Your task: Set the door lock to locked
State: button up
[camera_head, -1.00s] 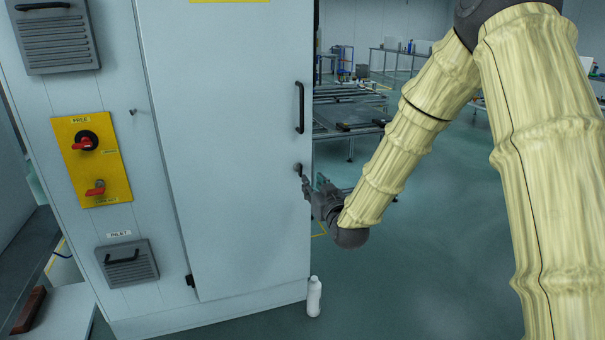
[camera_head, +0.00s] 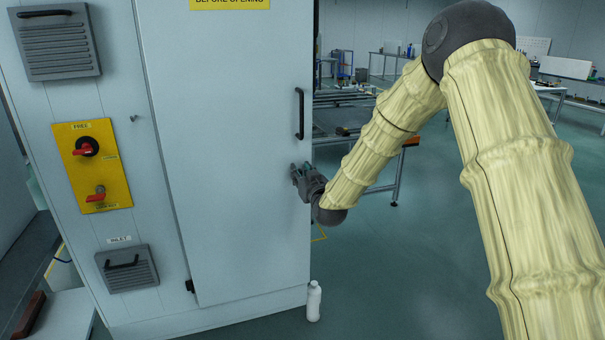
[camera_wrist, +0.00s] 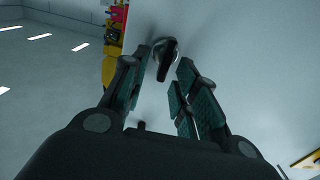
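The cabinet door (camera_head: 225,130) is a tall pale panel and looks closed. The door lock (camera_wrist: 166,60) is a small dark knob on a round base, seen in the wrist view just beyond and between my fingertips. In the head view my gripper hides the lock. My gripper (camera_head: 300,177) is at the door's right edge, below the handle; it also shows in the wrist view (camera_wrist: 165,85). Its two fingers are apart with a gap between them, and nothing is clearly held. I cannot tell whether a fingertip touches the knob.
A black door handle (camera_head: 300,114) stands out above my gripper. A yellow panel (camera_head: 93,165) with red switches is on the cabinet's left. A white bottle (camera_head: 313,301) stands on the floor by the cabinet. Open floor lies to the right.

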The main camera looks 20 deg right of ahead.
grip_shut()
jog(key=shift+d+m, duration=0.1)
jog(key=shift+m, duration=0.2)
jog(key=m, duration=0.1)
jog(key=m+b, duration=0.1)
jog(key=shift+w+d+m, duration=0.1)
jog(key=shift+d+m, duration=0.15)
jog(key=shift+m, duration=0.15)
jog(key=m, duration=0.1)
jog(key=m+b, duration=0.1)
jog(key=m, duration=0.1)
jog(key=shift+d+f+m+b, duration=0.15)
jog(key=shift+d+m+b, duration=0.15)
jog(key=m+b, duration=0.2)
jog(key=m, duration=0.1)
jog(key=f+m+b, duration=0.1)
jog(key=m+b, duration=0.1)
jog(key=m, duration=0.2)
jog(key=d+m+b, duration=0.1)
jog(key=m+b, duration=0.1)
jog(key=m, duration=0.2)
jog(key=shift+f+b, duration=0.15)
jog(key=shift+b, duration=0.15)
